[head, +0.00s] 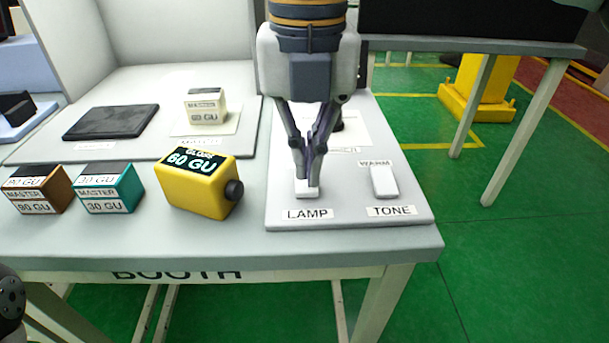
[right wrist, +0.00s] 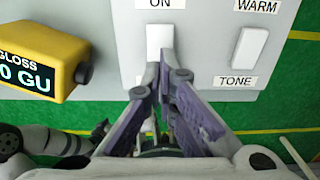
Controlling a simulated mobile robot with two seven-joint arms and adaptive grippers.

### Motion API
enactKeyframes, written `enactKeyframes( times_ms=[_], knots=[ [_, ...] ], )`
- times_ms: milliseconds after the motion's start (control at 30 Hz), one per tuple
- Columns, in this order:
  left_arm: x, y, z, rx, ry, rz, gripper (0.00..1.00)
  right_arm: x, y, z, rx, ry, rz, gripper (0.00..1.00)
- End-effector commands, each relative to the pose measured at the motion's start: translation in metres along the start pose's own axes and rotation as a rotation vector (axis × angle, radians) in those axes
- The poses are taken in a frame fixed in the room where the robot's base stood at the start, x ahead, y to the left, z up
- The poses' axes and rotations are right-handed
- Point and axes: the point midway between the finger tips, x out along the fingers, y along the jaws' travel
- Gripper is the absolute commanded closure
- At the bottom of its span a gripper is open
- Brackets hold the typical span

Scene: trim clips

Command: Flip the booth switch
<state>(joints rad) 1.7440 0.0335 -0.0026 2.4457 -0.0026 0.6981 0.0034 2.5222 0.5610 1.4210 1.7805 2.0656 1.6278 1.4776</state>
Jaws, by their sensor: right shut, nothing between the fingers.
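The booth's switch panel (head: 350,213) is a light grey plate at the right end of the table. It carries a white rocker switch above the LAMP label (head: 307,214), and this lamp switch (right wrist: 160,38) shows in the right wrist view below an ON label (right wrist: 160,3). A second white switch (head: 384,182) sits between the WARM and TONE labels. My right gripper (head: 311,178) is shut and empty, pointing down with its tips at the lamp switch and hiding part of it. I cannot tell whether the tips touch it. At the lower left edge, a dark part of my left arm shows, but not its gripper.
A yellow gloss meter (head: 203,186) with a black knob stands left of the panel. A teal block (head: 110,189) and a brown block (head: 40,190) stand further left. A dark flat pad (head: 110,122) and a cream block (head: 206,106) lie behind. Green floor is open at right.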

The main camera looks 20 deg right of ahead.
Motion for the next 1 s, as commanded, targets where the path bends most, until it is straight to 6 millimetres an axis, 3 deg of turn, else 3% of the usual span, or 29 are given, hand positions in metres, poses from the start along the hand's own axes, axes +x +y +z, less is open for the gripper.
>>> enactKeyframes(
  times_ms=[1000],
  knots=[
    [-0.0005,0.0,-0.0002,0.0,0.001,0.0,0.37,0.0078,0.0,0.0002,0.001,0.0,0.0,1.0]
  ],
)
